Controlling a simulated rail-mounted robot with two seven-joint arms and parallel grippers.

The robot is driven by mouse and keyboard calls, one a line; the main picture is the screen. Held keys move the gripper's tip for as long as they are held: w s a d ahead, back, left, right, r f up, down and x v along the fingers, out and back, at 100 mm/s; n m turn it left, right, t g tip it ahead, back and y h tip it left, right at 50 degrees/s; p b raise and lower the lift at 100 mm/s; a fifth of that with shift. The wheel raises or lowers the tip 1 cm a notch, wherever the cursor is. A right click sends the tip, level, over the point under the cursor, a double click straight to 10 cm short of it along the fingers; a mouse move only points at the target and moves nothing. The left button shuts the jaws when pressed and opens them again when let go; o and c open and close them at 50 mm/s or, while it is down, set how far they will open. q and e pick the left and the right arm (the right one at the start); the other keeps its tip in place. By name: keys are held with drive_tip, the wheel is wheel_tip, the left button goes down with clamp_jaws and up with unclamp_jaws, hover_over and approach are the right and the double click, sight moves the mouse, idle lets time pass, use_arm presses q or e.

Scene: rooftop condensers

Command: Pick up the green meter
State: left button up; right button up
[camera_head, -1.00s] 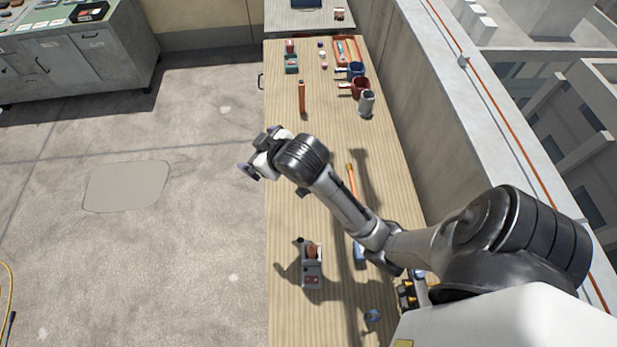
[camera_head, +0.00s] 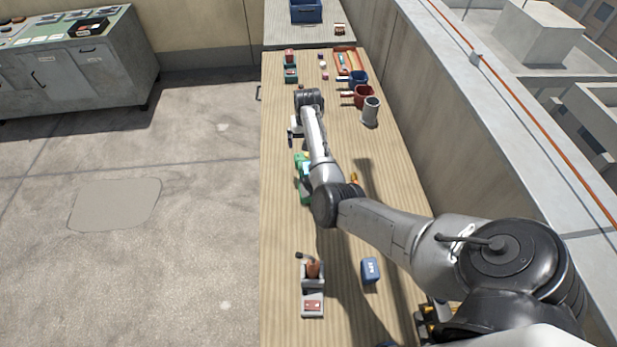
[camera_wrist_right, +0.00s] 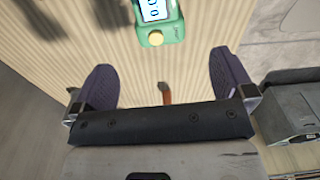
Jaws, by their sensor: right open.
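The green meter (camera_head: 303,188) lies on the wooden bench, partly hidden by my right forearm in the head view. In the right wrist view the green meter (camera_wrist_right: 154,32) is at the top edge, cut off by the frame, with a lit screen and a yellow knob. My right gripper (camera_head: 292,136) is above the bench, farther up the picture than the meter. In its wrist view the right gripper (camera_wrist_right: 164,88) has its dark fingers wide apart with nothing between them touching. My left gripper is not in view.
An orange-brown handle end (camera_wrist_right: 165,92) shows beneath the right gripper. A wall runs along the right.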

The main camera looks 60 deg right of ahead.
drive_tip(key=b, duration=0.2)
hover_over(301, 163)
drive_tip(key=s, duration=0.3)
drive_tip(key=f, duration=0.7)
drive_tip(key=shift+w+d+f, duration=0.2)
drive_tip(key=shift+w+d, duration=0.05)
drive_tip(key=shift+f, duration=0.65)
wheel_tip(301, 163, down, 4)
drive_tip(key=shift+a+r+b, duration=0.1)
drive_tip(key=shift+b, duration=0.75)
drive_tip(key=shift+f, duration=0.7)
drive_tip(key=shift+c, duration=0.4)
drive_tip(key=c, duration=0.7)
drive_tip(key=shift+r, duration=0.1)
drive_tip(key=shift+c, duration=0.5)
